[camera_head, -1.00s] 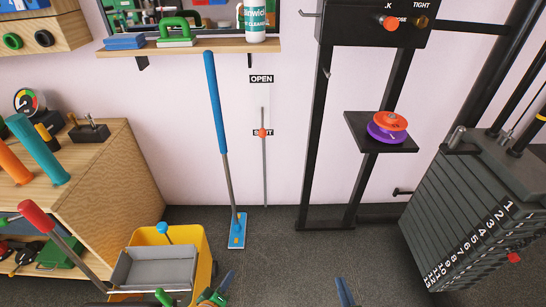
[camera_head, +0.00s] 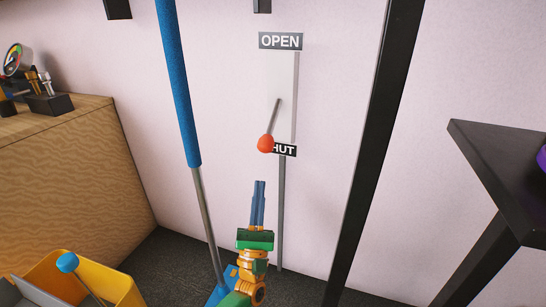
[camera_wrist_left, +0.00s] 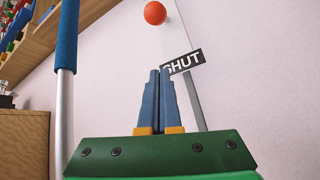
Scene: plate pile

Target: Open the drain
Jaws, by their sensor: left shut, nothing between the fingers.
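The drain lever is a grey rod with an orange-red ball knob (camera_head: 266,143) at its lower end, on a pale wall plate. The knob hangs beside the SHUT label (camera_head: 285,150) and partly covers it. The OPEN label (camera_head: 281,41) is at the plate's top. My left gripper (camera_head: 260,183) is below the knob, fingers pointing up, shut and empty, apart from it. In the left wrist view the shut fingers (camera_wrist_left: 159,72) point toward the knob (camera_wrist_left: 155,13), which is above and slightly left of them. My right gripper is not in view.
A mop with a blue handle (camera_head: 178,84) leans just left of the lever. A black upright post (camera_head: 378,150) stands to the right, with a dark shelf (camera_head: 510,175) beyond. A yellow bucket (camera_head: 115,288) and wooden cabinet (camera_head: 60,190) are at left.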

